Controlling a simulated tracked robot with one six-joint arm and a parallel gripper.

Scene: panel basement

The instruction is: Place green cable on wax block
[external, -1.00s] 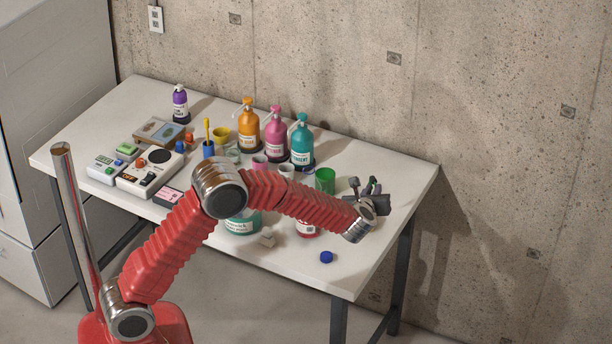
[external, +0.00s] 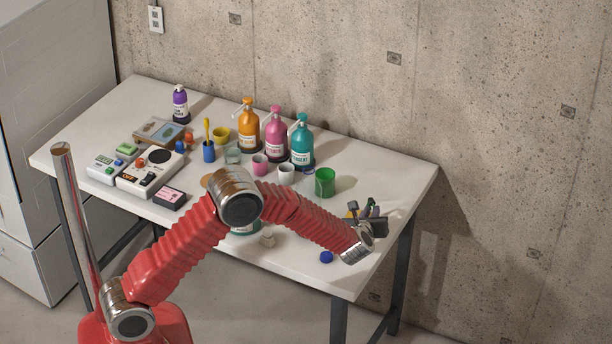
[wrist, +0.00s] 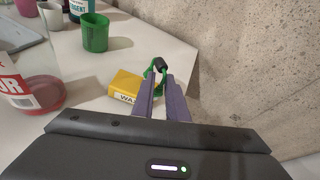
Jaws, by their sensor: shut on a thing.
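My gripper (wrist: 163,78) is shut on the green cable (wrist: 149,72). The cable is a small green loop with a dark piece at its top, at the fingertips in the wrist view. The wax block (wrist: 123,81) is yellow with a pale label partly reading "WA", on the table just left of my fingers. The cable overlaps its right edge in the picture; I cannot tell whether they touch. In the external view my gripper (external: 366,212) is over the table's right end, and the block and cable cannot be made out clearly there.
A green cup (wrist: 95,32) stands beyond the block, and a clear jar with red contents (wrist: 28,82) is at the left. A blue cap (external: 326,257) lies near the front edge. The concrete wall (wrist: 255,60) is close on the right.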

